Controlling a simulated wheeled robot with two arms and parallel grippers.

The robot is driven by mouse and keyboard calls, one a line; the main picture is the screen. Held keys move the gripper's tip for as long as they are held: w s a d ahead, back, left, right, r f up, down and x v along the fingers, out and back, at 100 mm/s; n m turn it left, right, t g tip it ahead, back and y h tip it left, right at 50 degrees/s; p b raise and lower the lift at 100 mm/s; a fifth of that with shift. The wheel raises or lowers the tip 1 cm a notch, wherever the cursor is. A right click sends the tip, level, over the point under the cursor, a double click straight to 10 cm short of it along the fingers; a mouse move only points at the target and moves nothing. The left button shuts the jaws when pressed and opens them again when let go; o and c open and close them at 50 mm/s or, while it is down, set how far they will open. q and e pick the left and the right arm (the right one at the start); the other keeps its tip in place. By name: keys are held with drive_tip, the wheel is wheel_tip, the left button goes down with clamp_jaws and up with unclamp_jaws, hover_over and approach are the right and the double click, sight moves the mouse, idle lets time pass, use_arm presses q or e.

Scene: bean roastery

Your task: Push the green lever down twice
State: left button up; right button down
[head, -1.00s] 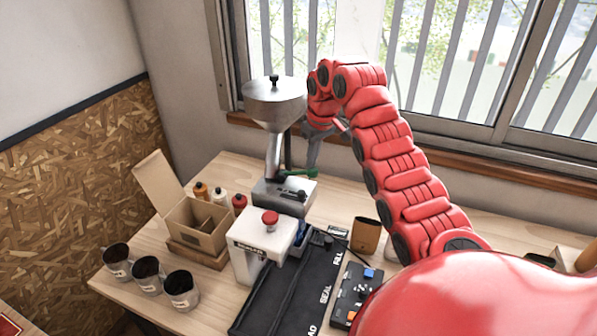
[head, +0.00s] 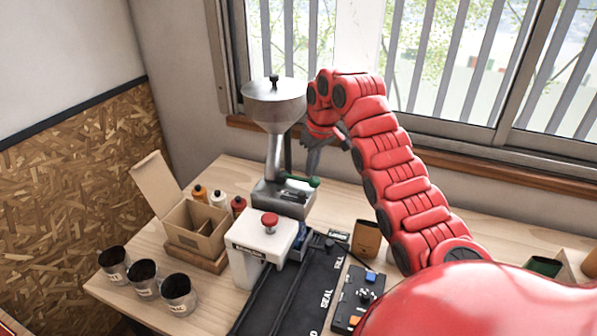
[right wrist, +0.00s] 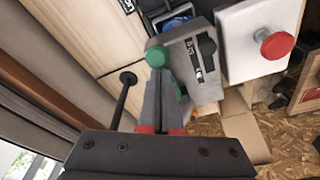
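The green lever (head: 300,180) sticks out to the right from the metal base under the steel hopper (head: 275,100) in the head view. Its round green knob also shows in the right wrist view (right wrist: 155,55). My right gripper (head: 312,158) points down just above the lever by the knob. In the right wrist view my right gripper (right wrist: 161,80) has its grey fingers together, with nothing seen between them. The fingertips overlap the lever behind the knob; I cannot tell whether they touch it. My left gripper is out of view.
A white box with a red button (head: 269,220) stands in front of the hopper base. A cardboard box (head: 195,228), small bottles, metal cups (head: 179,292), a black mat (head: 290,290) and a control panel (head: 357,296) are nearby. The window wall is close behind my right arm.

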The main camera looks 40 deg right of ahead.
drive_tip(key=shift+w+p+v, duration=0.2)
drive_tip(key=shift+p+v, duration=0.45)
drive_tip(key=shift+v, duration=0.35)
drive_tip(key=shift+w+p+v, duration=0.2)
drive_tip(key=shift+p+v, duration=0.4)
drive_tip(key=shift+v, duration=0.35)
drive_tip(key=shift+w+p+v, duration=0.2)
drive_tip(key=shift+p+v, duration=0.45)
drive_tip(key=shift+v, duration=0.35)
drive_tip(key=shift+r, duration=0.1)
